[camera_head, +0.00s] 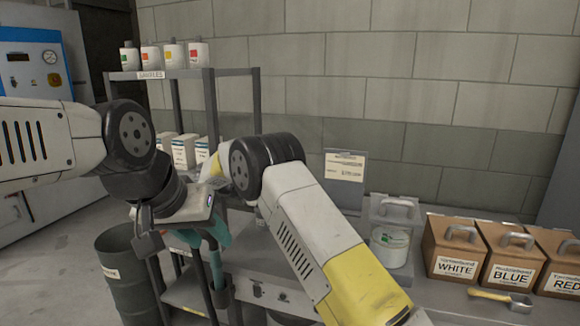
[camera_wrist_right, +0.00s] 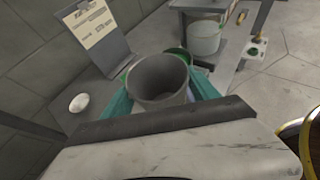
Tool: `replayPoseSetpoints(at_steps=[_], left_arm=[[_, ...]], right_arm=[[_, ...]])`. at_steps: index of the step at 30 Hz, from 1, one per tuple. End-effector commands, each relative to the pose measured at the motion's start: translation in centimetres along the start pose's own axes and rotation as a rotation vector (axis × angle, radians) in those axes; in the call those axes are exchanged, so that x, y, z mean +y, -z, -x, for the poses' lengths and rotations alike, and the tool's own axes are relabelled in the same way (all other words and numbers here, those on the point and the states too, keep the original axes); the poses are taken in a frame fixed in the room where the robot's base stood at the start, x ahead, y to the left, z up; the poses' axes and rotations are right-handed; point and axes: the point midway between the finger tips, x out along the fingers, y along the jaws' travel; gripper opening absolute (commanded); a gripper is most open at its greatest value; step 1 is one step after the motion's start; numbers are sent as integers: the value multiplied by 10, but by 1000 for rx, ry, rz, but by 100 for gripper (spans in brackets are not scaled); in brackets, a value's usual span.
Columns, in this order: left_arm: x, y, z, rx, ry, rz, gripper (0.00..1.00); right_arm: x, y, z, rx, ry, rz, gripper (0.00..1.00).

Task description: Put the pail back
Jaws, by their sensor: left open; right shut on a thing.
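A grey, open-topped pail (camera_wrist_right: 158,82) sits between the teal fingers of my right gripper (camera_wrist_right: 162,92) in the right wrist view. The gripper is shut on it, and I look down into its dark inside. In the head view my right arm reaches left behind my left wrist, and the held pail is not clearly visible there. My left gripper (camera_head: 185,268) is open and points down at the left, with its fingers apart. A white pail with a green label (camera_head: 390,245) stands on the bench; a pale pail (camera_wrist_right: 204,38) also shows in the right wrist view.
Boxes marked WHITE (camera_head: 455,250), BLUE (camera_head: 508,258) and RED (camera_head: 560,262) stand at the right. A yellow-handled scoop (camera_head: 500,297) lies before them. A dark drum (camera_head: 128,275) stands at lower left. A shelf with several bottles (camera_head: 172,52) and a sign (camera_head: 345,165) stand behind.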

Motion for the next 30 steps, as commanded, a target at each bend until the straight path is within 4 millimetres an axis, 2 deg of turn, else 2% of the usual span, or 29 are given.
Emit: replayPoseSetpoints(at_steps=[7,14,17,24,30], left_arm=[[0,0,0,0,0,1,42],[0,0,0,0,0,1,42],[0,0,0,0,0,1,42],[0,0,0,1,0,1,42],[0,0,0,1,0,1,42]], right_arm=[[-14,4,-8,3,-18,11,19],[-42,10,-30,3,-52,30,19],[-63,15,-46,3,-77,44,19],[-130,32,-99,4,-163,88,19],[-177,45,-136,5,-224,119,19]])
